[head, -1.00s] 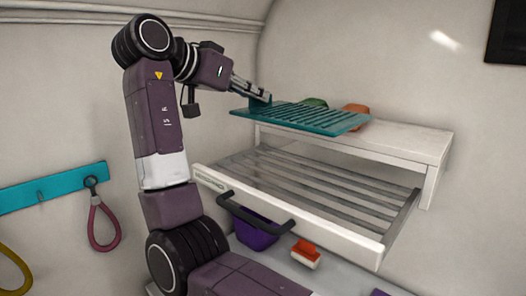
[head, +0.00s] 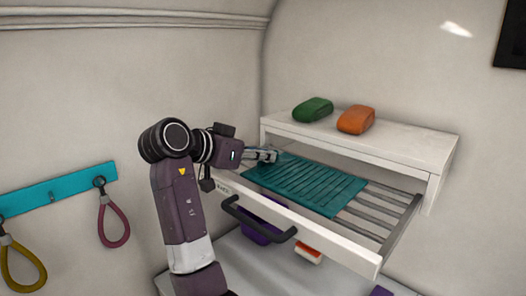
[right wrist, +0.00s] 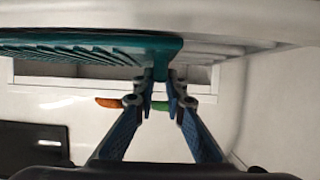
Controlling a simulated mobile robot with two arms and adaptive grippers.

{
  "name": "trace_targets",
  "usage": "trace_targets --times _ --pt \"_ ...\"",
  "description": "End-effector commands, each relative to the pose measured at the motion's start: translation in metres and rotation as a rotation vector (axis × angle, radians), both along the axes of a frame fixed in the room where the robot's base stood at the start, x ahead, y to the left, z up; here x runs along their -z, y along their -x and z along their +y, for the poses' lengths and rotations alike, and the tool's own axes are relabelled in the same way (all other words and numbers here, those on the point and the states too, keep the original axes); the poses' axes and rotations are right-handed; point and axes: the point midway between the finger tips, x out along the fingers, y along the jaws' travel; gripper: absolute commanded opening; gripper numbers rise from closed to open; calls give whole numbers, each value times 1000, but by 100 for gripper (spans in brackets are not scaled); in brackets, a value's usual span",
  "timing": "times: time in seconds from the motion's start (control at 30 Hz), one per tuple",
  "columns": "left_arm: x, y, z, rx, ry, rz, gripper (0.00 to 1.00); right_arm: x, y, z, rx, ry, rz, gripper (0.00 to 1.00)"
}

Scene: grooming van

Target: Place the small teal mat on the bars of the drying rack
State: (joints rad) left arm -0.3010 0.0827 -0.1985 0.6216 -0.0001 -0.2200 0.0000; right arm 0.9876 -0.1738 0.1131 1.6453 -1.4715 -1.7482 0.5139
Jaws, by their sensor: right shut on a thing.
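The small teal mat (head: 310,186) is a flat ribbed panel at the left and middle of the drying rack, over its bars (head: 375,213). My right gripper (head: 272,156) is shut on the mat's left back edge. In the right wrist view the fingers (right wrist: 160,78) pinch a teal tab of the mat (right wrist: 120,50). I cannot tell whether the mat rests on the bars or is just above them. The bars at the right are bare; those under the mat are hidden. My left gripper is not in view.
A white shelf (head: 410,147) above the rack holds a green item (head: 313,110) and an orange item (head: 356,120). The rack's white front (head: 335,257) has a dark handle (head: 255,222). A purple container (head: 258,232) and a red-and-white brush (head: 308,254) are below.

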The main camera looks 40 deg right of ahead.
Motion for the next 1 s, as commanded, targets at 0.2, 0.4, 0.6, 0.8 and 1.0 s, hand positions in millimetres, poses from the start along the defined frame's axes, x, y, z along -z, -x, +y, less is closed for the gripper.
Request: trace_targets --times 0.2,0.4,0.6,0.8,1.0 --pt "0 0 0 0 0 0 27 0 0 0 -1 1 -1 0" --pt "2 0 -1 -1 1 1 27 3 0 0 -1 0 -1 16" --pt "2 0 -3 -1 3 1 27 3 0 0 0 0 -1 28" --pt "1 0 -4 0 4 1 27 2 0 0 0 0 -1 28" --pt "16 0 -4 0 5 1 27 -3 0 18 -4 -1 -4 28"
